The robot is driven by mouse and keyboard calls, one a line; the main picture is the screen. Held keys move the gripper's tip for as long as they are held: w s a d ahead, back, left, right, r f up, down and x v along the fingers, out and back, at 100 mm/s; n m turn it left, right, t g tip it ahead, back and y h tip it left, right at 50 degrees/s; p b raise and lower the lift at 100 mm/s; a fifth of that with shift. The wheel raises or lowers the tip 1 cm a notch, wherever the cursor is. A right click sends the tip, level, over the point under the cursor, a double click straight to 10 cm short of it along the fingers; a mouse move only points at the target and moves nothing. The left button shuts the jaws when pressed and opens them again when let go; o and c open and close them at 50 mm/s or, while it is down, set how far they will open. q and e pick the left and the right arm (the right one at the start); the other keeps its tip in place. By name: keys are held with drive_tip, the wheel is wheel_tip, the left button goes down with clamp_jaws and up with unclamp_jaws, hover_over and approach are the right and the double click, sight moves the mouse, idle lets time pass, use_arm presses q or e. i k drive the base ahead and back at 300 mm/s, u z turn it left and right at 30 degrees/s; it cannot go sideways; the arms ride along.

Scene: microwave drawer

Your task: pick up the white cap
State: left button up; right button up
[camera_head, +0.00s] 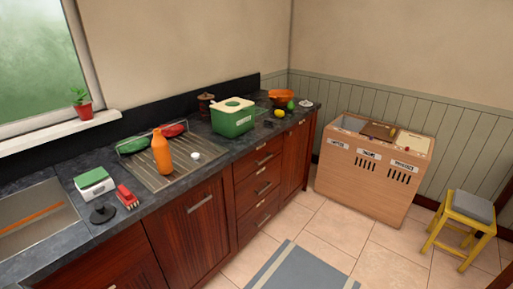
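A small white cap (195,155) lies on the drainboard (150,178) on the dark counter, just right of an orange bottle (161,152). The bottle stands upright, and its top is orange. Neither of my grippers shows in the head view.
A green box with a pale lid (233,118) stands to the right, and a red brush (127,197) lies to the left. A sink (35,220) is at far left. The tiled floor (340,232) right of the cabinets is mostly clear; a yellow stool (463,222) stands at right.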

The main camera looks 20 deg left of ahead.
sight(195, 156)
drive_tip(key=z, duration=0.45)
drive_tip(key=i, duration=1.6)
drive_tip(key=u, duration=1.1)
drive_tip(key=i, duration=0.6)
drive_tip(key=u, duration=0.6)
